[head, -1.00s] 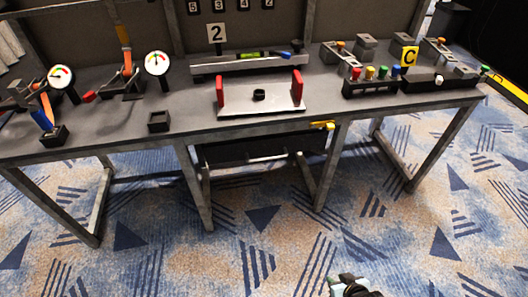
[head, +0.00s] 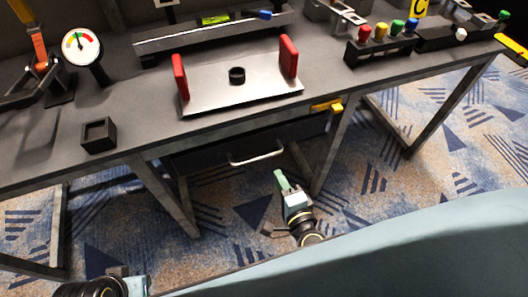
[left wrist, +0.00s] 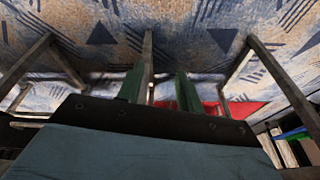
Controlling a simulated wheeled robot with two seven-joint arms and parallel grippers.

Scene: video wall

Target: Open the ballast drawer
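The black ballast drawer (head: 215,148) sits under the table top and looks closed. Its silver bar handle (head: 257,157) crosses the front. A yellow latch-like part (head: 327,106) is at the table edge above the drawer's right end. My right gripper (head: 281,181) is below and right of the handle, apart from it, with its green fingers pointing up toward the table; I cannot tell its opening. My left gripper (left wrist: 158,86) shows two green fingers spread apart with nothing between them in the left wrist view.
The table's steel legs (head: 165,200) stand on both sides of the drawer. On top are a plate with red uprights (head: 242,85), a small black box (head: 98,135), a gauge (head: 82,46) and a button block (head: 380,46). Carpet in front is clear.

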